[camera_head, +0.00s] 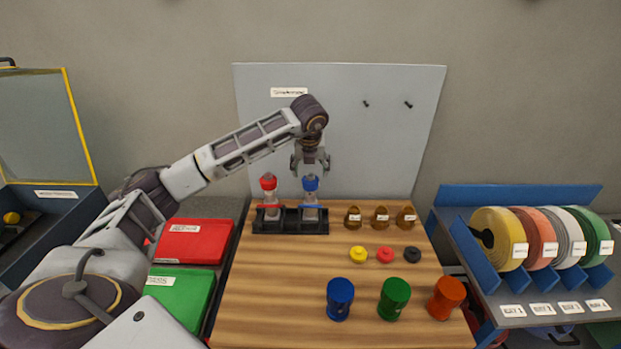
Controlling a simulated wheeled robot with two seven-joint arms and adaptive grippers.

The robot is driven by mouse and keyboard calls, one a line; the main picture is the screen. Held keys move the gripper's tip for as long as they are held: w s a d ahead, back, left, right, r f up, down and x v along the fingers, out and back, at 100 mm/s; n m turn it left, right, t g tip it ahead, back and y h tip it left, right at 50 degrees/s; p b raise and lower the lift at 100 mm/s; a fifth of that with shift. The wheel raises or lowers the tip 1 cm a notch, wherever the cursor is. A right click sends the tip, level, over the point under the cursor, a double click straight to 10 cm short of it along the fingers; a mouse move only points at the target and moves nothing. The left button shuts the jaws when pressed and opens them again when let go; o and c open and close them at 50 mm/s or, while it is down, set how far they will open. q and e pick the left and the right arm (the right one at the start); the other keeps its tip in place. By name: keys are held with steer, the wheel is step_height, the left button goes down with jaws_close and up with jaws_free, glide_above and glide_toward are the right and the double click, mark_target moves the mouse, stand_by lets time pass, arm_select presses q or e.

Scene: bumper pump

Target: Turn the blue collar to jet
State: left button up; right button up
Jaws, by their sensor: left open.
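A spray bottle with a blue top collar (310,184) stands upright in the black rack (290,228) on the wooden table. A similar bottle with a red top (268,184) stands to its left in the same rack. My left gripper (310,170) is open and points down just above the blue collar, its fingers around or close over it; I cannot tell whether they touch. The setting marks on the collar are too small to read. My right gripper does not show.
Blue (340,298), green (395,298) and orange (446,298) containers stand at the front of the table. Small yellow (358,255), red (385,255) and black (412,254) caps lie behind them, with brown labelled pieces (381,217) farther back. Tape rolls (499,238) stand at the right.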

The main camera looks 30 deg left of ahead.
mark_target(310, 177)
arm_select(q)
steer(key=shift+p+x, duration=0.55)
steer(key=shift+x, duration=2.65)
steer(key=c, duration=1)
steer(key=shift+c, duration=0.2)
